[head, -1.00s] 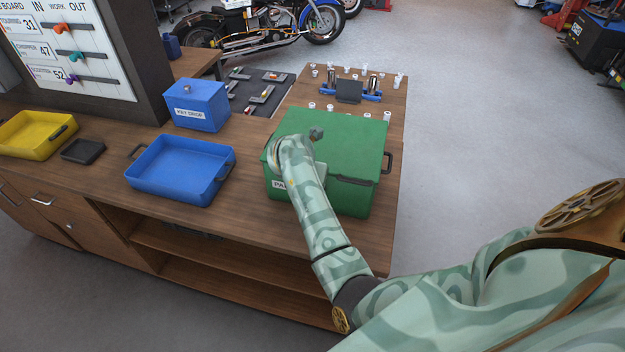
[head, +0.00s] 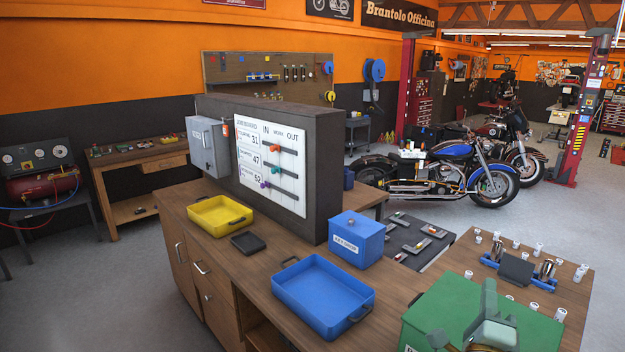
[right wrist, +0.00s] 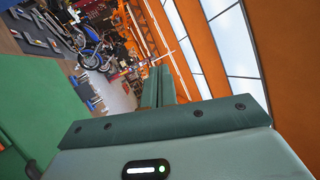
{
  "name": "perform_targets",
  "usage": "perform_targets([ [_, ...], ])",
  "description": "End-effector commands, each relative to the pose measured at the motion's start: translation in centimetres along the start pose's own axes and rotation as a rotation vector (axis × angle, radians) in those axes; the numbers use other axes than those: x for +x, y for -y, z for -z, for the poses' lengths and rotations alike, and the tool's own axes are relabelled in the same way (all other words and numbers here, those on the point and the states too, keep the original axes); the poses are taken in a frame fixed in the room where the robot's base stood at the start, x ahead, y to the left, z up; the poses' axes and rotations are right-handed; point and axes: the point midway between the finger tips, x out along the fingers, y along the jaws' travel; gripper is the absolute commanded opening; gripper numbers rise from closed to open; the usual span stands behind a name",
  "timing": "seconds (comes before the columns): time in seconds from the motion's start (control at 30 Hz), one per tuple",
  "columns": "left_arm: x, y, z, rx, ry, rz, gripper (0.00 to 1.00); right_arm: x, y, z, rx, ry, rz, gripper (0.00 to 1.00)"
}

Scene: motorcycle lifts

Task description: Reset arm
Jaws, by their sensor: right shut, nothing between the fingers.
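My right gripper (head: 489,286) is at the lower right of the head view, in front of the green box as I see it. Its fingers point up and away, and it holds nothing. In the right wrist view its two green fingers (right wrist: 166,86) are together, with no object between them. The green lidded box (head: 445,305) stands on the bench; it also fills the left of the right wrist view (right wrist: 40,100). Whether the gripper touches the box I cannot tell. My left gripper is in neither view.
The wooden bench (head: 255,270) carries a blue tray (head: 310,290), a blue key box (head: 357,240), a yellow tray (head: 218,214) and a small black tray (head: 247,242). A job board (head: 270,170) stands behind. Several small white pieces stand at the right. Motorcycles (head: 455,170) are beyond.

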Motion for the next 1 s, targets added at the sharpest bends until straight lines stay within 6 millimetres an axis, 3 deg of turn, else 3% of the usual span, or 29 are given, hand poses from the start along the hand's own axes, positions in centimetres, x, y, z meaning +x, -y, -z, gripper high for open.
perform_targets([
  [0.07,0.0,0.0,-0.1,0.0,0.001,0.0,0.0,-3.1,0.6,-4.3,-0.334,0.28,0.036,0.0],
  [0.13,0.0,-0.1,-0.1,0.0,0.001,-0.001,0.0,-6.8,-0.4,-7.4,-0.643,0.523,0.044,0.0],
  [0.2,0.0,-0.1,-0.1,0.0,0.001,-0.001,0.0,-10.8,-2.7,-8.8,-0.95,0.749,0.026,0.0],
  [0.27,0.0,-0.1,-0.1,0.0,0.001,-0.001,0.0,-14.1,-4.8,-8.7,-1.192,0.915,-0.007,0.0],
  [0.4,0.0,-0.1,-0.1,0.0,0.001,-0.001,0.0,-19.7,-8.3,-5.0,-1.649,1.197,-0.124,0.0],
  [0.5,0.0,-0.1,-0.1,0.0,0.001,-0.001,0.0,-22.3,-9.3,-1.2,-1.904,1.336,-0.228,0.0],
  [0.63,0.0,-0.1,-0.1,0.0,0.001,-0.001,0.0,-24.7,-9.0,4.0,-2.191,1.471,-0.389,0.0],
  [0.73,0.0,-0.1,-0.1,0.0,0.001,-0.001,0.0,-26.1,-7.7,8.0,-2.386,1.551,-0.535,0.0],
  [0.77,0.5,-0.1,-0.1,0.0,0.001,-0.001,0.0,-26.5,-8.6,8.4,-2.402,1.57,-0.553,0.0],
  [0.8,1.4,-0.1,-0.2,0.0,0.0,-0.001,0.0,-27.2,-11.0,8.1,-2.375,1.59,-0.543,0.0],
  [1.0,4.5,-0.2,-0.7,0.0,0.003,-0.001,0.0,-31.0,-20.4,7.6,-2.276,1.69,-0.531,0.0],
])
